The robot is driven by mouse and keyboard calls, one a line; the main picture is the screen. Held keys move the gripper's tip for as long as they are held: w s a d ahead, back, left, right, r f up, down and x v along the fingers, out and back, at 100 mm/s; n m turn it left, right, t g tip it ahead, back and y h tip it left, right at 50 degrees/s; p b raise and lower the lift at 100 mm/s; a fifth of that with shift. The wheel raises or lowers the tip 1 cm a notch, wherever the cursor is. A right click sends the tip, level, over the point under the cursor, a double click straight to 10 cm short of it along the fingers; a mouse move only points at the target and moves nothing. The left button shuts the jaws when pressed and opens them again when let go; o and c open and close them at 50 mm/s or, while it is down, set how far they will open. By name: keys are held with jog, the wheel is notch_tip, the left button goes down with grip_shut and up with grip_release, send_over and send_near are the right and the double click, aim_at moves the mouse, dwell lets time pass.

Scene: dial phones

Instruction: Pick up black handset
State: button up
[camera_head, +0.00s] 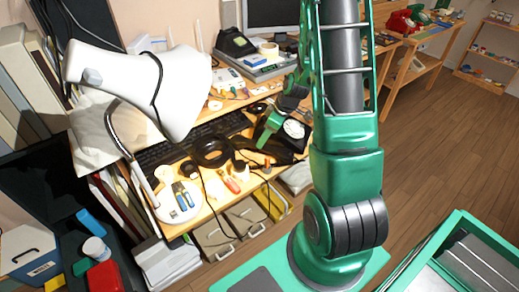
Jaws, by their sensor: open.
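A black phone-like object (236,43) sits at the back of the desk; whether its top is the black handset is too small to tell. Another dark shape (280,151) lies on the front part of the desk beside a round white dial-like face (294,129); it could be a black phone or handset, partly covered by my arm. My gripper (266,138) is over the front right of the desk, just above this dark shape. It looks empty, with its jaws open. Its fingertips are small and partly lost against the dark things, so I cannot tell whether they touch anything.
A white desk lamp (140,85) rises at the left. A black ring-shaped object (211,151), a keyboard (165,150) and several tools crowd the desk (216,203). A monitor (271,14) stands behind. Red (402,22) and green (421,15) phones stand on a far bench. Floor is clear at right.

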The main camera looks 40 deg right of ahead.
jog(key=shift+x, duration=2.7)
jog(key=shift+s, duration=0.1)
jog(key=shift+d, duration=0.1)
grip_shut()
jog(key=shift+r, duration=0.1)
